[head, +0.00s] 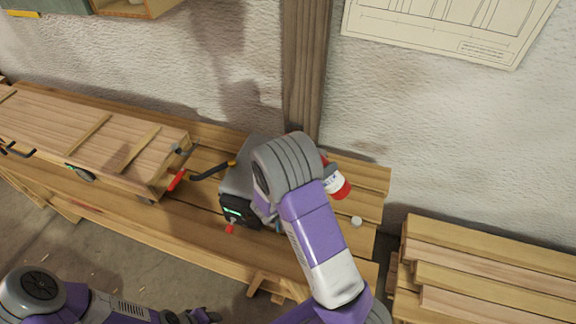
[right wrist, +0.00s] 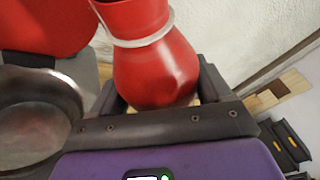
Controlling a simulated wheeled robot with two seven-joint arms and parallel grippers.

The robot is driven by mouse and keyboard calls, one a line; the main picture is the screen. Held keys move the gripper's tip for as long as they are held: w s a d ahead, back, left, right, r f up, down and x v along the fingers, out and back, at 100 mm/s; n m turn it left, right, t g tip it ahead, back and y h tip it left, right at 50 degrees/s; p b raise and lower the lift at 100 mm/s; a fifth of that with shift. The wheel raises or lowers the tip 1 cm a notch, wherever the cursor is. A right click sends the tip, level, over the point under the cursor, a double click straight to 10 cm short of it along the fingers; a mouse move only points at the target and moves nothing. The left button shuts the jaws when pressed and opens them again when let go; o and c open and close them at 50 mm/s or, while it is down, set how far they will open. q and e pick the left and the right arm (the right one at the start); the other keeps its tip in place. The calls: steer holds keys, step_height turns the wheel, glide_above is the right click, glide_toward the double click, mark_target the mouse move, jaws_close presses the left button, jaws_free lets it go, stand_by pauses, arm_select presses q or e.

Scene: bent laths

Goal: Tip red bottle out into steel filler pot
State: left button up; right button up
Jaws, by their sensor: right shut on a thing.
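The red bottle (right wrist: 158,72) with a pale ring fills the middle of the right wrist view, between the dark jaws of my right gripper (right wrist: 165,88). In the head view a red and white part of the bottle (head: 338,184) shows beside my right wrist, which hides the jaws there. The bottle looks tilted; its mouth is not clear. A dark round open pot (right wrist: 38,118), likely the steel filler pot, is left of the jaws in the wrist view, apart from the bottle. My left gripper (head: 200,316) is at the bottom edge, its fingers unclear.
A grey box with a green display (head: 236,212) stands on the wooden bench (head: 180,222), partly behind my right arm. A small white cap-like thing (head: 356,221) lies on the bench. A lath form (head: 90,138) is at left, stacked boards (head: 485,270) at right.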

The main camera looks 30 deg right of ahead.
steer(key=shift+w+r+m+y+p, duration=0.1)
steer(key=shift+r+m+y+p, duration=0.25)
steer(key=shift+m+p, duration=0.25)
steer(key=shift+s+d+r+m+y, duration=0.1)
steer(key=shift+s+r+m+y, duration=0.1)
steer(key=shift+m+y, duration=0.6)
steer(key=shift+s+d+m+t+b, duration=0.15)
steer(key=shift+m+t+b, duration=0.2)
steer(key=shift+m, duration=0.45)
steer(key=shift+s+d+f+m+t+y+b, duration=0.1)
steer(key=shift+m+t+y+b, duration=0.2)
steer(key=shift+m+y+b, duration=0.25)
steer(key=shift+d+m+t+y+b, duration=0.1)
steer(key=shift+m+t+y+b, duration=0.2)
steer(key=shift+m+b, duration=0.25)
steer(key=shift+a, duration=0.1)
